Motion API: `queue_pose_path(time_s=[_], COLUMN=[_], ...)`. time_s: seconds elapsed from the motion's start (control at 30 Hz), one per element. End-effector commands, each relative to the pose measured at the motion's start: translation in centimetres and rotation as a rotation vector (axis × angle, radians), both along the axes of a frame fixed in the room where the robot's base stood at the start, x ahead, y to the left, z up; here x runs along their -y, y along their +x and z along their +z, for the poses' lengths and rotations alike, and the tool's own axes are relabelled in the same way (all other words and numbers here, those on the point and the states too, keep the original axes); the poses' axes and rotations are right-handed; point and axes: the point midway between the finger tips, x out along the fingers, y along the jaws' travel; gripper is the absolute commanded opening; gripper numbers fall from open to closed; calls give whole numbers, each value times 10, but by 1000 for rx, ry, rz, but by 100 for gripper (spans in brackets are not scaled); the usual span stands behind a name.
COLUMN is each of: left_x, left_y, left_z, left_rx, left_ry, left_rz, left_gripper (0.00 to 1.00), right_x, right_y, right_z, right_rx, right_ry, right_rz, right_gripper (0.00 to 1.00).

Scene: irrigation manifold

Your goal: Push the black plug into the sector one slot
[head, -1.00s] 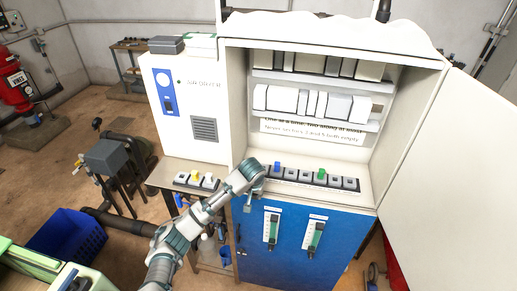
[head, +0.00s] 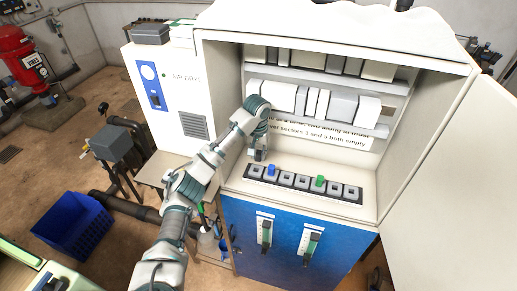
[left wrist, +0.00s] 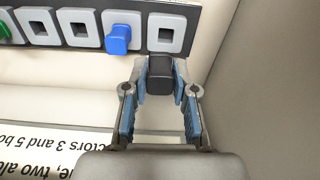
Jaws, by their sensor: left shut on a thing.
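My left gripper (head: 259,155) is inside the open cabinet, above the left end of the slot strip. In the left wrist view its fingers (left wrist: 160,88) are shut on the black plug (left wrist: 160,76). The plug is close to the end slot (left wrist: 165,38), whose square hole is still visible; I cannot tell whether they touch. This end slot is leftmost in the head view (head: 256,171); no sector number is legible. My right gripper is not in view.
A blue plug (head: 271,170) stands in the neighbouring slot, close beside my fingers. A green plug (head: 319,181) is farther along the strip, among empty slots. The cabinet's side wall (left wrist: 255,90) is near the gripper. A printed notice (head: 325,134) hangs behind.

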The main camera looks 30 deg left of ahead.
Motion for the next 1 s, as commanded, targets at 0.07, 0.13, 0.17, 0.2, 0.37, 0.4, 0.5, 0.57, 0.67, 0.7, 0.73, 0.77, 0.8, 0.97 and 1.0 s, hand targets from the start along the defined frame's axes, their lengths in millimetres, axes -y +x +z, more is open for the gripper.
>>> queue_pose_path(time_s=[0.07,0.13,0.17,0.2,0.37,0.4,0.5,0.57,0.67,0.7,0.73,0.77,0.8,0.97,1.0], left_x=[-2,-3,-3,-5,-7,-6,-4,-3,-1,0,1,2,2,-1,-2], left_y=[-1,-2,-3,-3,-2,-2,-1,-1,-1,-1,-1,-1,-1,-1,-1], left_z=[-10,-18,-22,-26,-41,-43,-48,-49,-50,-50,-50,-50,-50,-50,-50], left_rx=[-2,-2,-3,-2,-1,-1,-1,-1,-2,-3,-3,-4,-4,-2,-2], left_ry=[-3,-3,-3,-3,-3,-3,-1,-1,2,2,3,3,3,1,0], left_rz=[1,1,2,3,3,2,1,1,1,0,0,-1,-1,0,0], left_gripper=[0,0,0,0,0,0,0,0,0,0,0,0,0,0,0], right_x=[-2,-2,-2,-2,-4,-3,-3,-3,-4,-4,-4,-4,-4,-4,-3], right_y=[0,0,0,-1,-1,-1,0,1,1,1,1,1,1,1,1], right_z=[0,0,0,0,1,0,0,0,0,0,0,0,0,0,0], right_rx=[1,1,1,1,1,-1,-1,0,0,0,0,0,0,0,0], right_ry=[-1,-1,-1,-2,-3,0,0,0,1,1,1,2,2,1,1], right_rz=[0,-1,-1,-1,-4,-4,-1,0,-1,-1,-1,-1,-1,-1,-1], right_gripper=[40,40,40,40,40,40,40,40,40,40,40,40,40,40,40])
